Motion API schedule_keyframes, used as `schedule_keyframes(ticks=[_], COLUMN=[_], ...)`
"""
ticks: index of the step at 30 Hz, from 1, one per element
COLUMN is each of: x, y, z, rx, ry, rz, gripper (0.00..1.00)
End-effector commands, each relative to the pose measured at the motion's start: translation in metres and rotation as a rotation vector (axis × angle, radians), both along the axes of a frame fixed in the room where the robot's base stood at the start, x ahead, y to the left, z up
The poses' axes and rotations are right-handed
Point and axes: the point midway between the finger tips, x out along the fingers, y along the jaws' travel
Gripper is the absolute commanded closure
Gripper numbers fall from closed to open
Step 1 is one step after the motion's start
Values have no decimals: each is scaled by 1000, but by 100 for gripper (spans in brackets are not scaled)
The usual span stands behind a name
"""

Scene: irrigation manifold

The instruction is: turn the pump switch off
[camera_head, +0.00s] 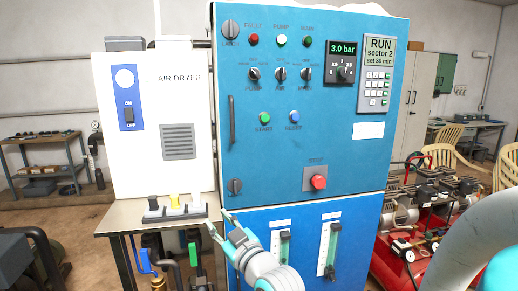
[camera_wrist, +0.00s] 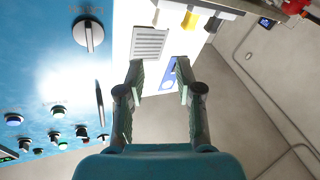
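The blue control cabinet (camera_head: 300,150) fills the middle of the head view. Its top row has a red lamp (camera_head: 253,40), a pale lit lamp (camera_head: 281,40) under a label that seems to read PUMP, and a green lamp (camera_head: 307,41). Below them sit three black selector knobs, the middle one (camera_head: 280,73) under the pale lamp; their small labels are not clearly legible. My gripper (camera_head: 222,226) is low in front of the cabinet's left edge, well below the knobs. In the wrist view my gripper (camera_wrist: 159,72) has its fingers apart, with nothing between them.
The white air dryer (camera_head: 150,120) stands left, with a rocker switch (camera_head: 128,115) on a blue plate. A vertical handle (camera_head: 232,120) sticks out from the cabinet door. A red stop button (camera_head: 319,182) sits lower right. A red compressor (camera_head: 405,250) stands at right.

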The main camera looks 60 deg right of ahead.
Motion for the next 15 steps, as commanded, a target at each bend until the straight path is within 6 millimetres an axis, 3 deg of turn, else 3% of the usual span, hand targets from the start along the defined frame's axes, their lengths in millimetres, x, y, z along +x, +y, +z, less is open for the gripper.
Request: schedule_keyframes(ticks=[1,6,15], x=[-1,-11,-50], y=[-13,-47,-88], z=[24,88,203], rx=[-30,-124,-310], ry=[-11,-9,24], rz=[-14,-53,-132], gripper=[65,65,65])
